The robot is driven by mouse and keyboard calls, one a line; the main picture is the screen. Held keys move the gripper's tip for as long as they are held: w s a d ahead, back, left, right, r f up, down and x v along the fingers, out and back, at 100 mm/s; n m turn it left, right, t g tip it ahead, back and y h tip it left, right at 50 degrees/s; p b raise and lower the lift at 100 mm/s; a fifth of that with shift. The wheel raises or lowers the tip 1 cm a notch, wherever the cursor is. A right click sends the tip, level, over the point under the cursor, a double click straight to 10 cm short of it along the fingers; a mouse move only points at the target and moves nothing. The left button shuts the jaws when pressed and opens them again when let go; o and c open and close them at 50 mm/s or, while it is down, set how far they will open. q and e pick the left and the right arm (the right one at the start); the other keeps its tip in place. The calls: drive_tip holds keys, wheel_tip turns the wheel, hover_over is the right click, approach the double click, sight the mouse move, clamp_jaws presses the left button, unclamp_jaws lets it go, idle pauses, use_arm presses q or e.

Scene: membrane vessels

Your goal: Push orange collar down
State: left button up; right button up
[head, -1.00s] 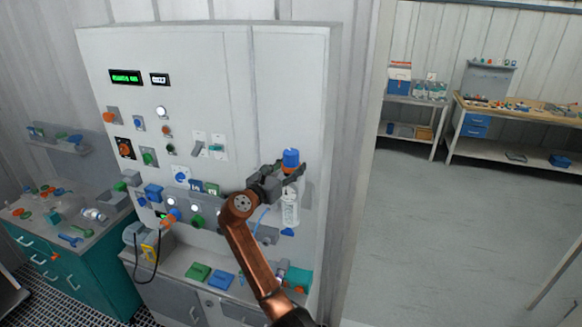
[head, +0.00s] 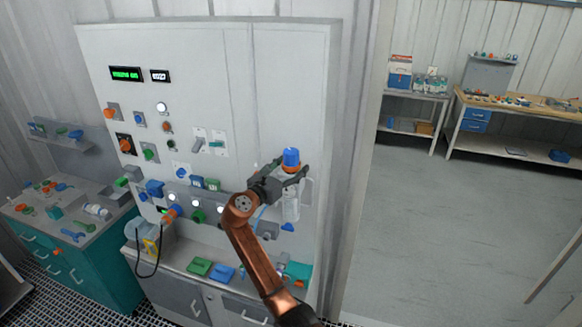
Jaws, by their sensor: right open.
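A white, bottle-like vessel (head: 291,207) with a blue cap (head: 291,157) stands upright at the right side of the grey panel. A thin orange band, likely the orange collar (head: 290,168), shows just under the cap, mostly hidden by my fingers. My right gripper (head: 296,177) is open, with its fingers around the vessel's neck just below the cap. I cannot tell whether the fingers touch the collar. My left gripper is not in view.
The panel (head: 250,80) carries switches, knobs and lamps left of the vessel. Green (head: 199,267) and blue (head: 223,273) blocks lie on the ledge below. A teal cabinet (head: 85,270) stands at left. The floor (head: 440,230) at right is clear.

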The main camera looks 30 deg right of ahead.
drive_tip(key=v, duration=1.2)
drive_tip(key=shift+s+a, duration=0.1)
